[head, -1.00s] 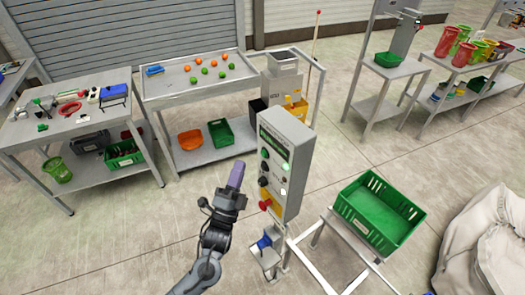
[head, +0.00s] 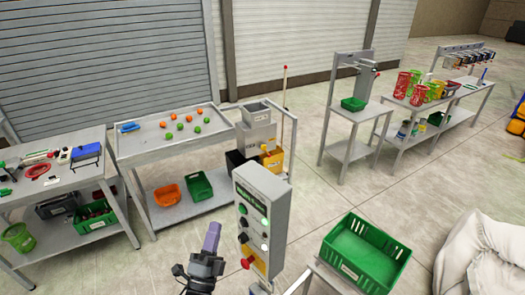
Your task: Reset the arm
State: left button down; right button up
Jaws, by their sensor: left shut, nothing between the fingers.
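My left gripper (head: 211,238) shows at the bottom of the head view, left of the control box. Its purple fingers point up and are shut with nothing between them. It is apart from the control box (head: 262,218), a grey box with a green display, several buttons and a red knob on its front. Most of my left arm is below the picture's edge. My right gripper is not in view.
A green crate (head: 362,254) stands on a frame at right. Behind are a tray table (head: 215,125) with orange and green balls, a tool table (head: 75,183) at left, and shelves with red and green containers at back right. Open floor lies between.

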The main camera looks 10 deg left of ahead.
pick_arm(q)
jog(key=s+a+f+n+g+p, duration=0.1)
jog(key=s+n+g, duration=0.4)
jog(key=s, duration=0.5)
jog(key=s+a+f+n+g+y+p, duration=0.1)
jog(key=s+f+n+g+p, duration=0.3)
jog(key=s+g, duration=0.4)
jog(key=s+a+f+n+g+y+p, duration=0.1)
jog(key=s+n+g+p, duration=0.4)
jog(key=s, duration=0.8)
jog(key=f+n+g, duration=0.1)
jog(key=g, duration=0.1)
jog(key=shift+f+n+g, duration=0.3)
jog(key=shift+f+n, duration=0.1)
jog(key=shift+a, duration=0.1)
